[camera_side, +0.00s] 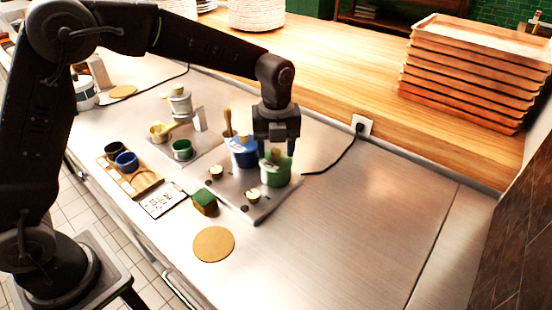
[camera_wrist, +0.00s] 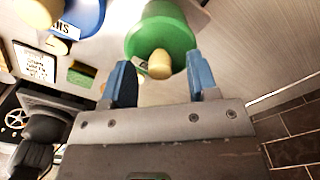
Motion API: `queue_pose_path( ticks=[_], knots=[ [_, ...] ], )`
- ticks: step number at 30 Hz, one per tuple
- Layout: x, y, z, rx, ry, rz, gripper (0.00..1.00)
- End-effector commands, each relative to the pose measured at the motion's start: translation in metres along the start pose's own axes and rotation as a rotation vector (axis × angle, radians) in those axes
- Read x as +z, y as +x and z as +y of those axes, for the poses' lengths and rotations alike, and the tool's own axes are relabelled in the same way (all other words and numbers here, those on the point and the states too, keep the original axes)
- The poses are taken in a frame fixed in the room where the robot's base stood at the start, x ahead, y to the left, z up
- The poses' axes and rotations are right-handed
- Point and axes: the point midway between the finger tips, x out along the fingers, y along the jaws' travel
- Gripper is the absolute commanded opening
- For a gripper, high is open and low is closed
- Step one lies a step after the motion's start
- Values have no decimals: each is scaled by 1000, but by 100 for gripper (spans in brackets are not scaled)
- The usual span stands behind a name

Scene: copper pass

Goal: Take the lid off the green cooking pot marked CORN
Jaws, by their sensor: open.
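The green pot (camera_side: 275,172) stands on the hot plate, with its green lid on and a pale wooden knob on top. In the wrist view the green lid (camera_wrist: 170,38) and its knob (camera_wrist: 160,64) show just beyond my fingers. My gripper (camera_side: 275,141) is above the green pot, pointing down; in the wrist view its blue fingers (camera_wrist: 161,80) are apart, with nothing held between them. A blue pot (camera_side: 243,153) stands left of the green one; its label is partly cut off in the wrist view. I cannot read a label on the green pot.
A green-and-yellow sponge (camera_side: 204,201), a white card (camera_side: 162,200) and a round cork mat (camera_side: 213,244) lie in front of the hot plate (camera_side: 262,213). A wooden tray (camera_side: 145,184) holds dark and blue cups. The steel counter (camera_side: 350,230) to the right is clear. Stacked trays (camera_side: 470,70) stand behind.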

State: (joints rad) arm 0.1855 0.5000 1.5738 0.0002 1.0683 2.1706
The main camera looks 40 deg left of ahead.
Motion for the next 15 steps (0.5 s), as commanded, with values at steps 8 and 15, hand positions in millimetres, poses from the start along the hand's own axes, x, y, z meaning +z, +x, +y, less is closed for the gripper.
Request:
queue_pose_path(
  ticks=[8,15],
  knots=[
    [0,11,0,-1,0,-1,54],
    [0,11,0,0,0,-1,39]
  ],
)
